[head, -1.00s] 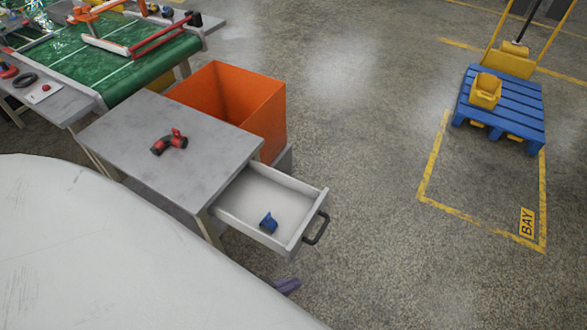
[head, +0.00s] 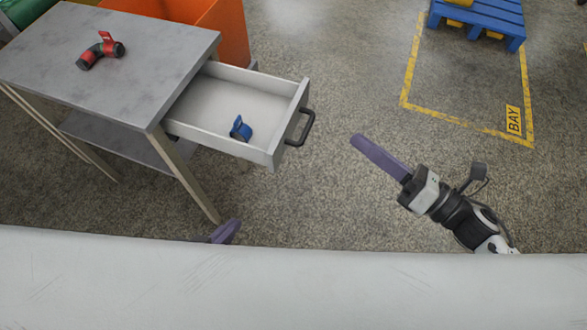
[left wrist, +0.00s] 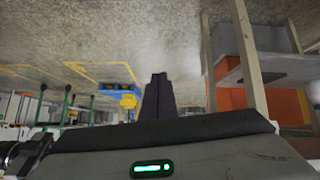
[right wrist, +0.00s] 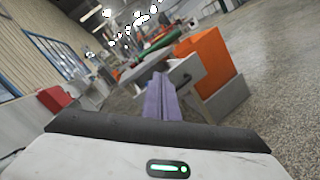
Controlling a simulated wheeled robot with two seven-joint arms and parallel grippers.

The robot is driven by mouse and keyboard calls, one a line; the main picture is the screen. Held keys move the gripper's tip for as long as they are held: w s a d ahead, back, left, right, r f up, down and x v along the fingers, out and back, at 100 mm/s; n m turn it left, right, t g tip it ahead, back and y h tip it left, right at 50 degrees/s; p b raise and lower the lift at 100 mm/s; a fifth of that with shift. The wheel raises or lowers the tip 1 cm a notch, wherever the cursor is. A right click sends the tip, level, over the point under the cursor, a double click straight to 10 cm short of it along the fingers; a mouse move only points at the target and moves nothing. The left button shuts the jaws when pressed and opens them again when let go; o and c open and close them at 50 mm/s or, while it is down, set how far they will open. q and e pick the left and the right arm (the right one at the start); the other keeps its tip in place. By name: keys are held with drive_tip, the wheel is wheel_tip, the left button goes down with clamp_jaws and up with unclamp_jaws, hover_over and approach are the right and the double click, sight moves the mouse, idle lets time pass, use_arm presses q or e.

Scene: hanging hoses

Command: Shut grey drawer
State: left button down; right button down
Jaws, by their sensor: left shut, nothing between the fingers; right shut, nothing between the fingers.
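The grey drawer (head: 278,150) stands pulled out from the right side of the grey table (head: 150,65). Its dark bar handle (head: 303,128) is on its front panel, and a blue fitting (head: 240,129) lies inside. My right gripper (head: 356,140), with purple fingers, is shut and empty, to the right of the handle and apart from it. Its fingers (right wrist: 162,97) point toward the table area in the right wrist view. My left gripper (head: 235,223) shows only its purple tip below the drawer; its shut fingers (left wrist: 157,95) look dark in the left wrist view.
A red and black fitting (head: 100,50) lies on the tabletop. An orange bin (head: 220,28) stands behind the table. A blue pallet (head: 480,18) and yellow floor lines are at the upper right. The floor right of the drawer is clear apart from my right arm.

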wheel_tip(320, 180, down, 4)
drive_tip(key=s+n+g+y+b, duration=0.25)
drive_tip(key=n+g, duration=0.25)
drive_tip(key=n, duration=0.7)
drive_tip(key=g, duration=0.1)
approach(278, 145)
drive_tip(key=shift+n, duration=0.3)
drive_tip(key=x, duration=0.6)
drive_tip(key=shift+w+a, duration=0.1)
drive_tip(key=shift+a, duration=0.1)
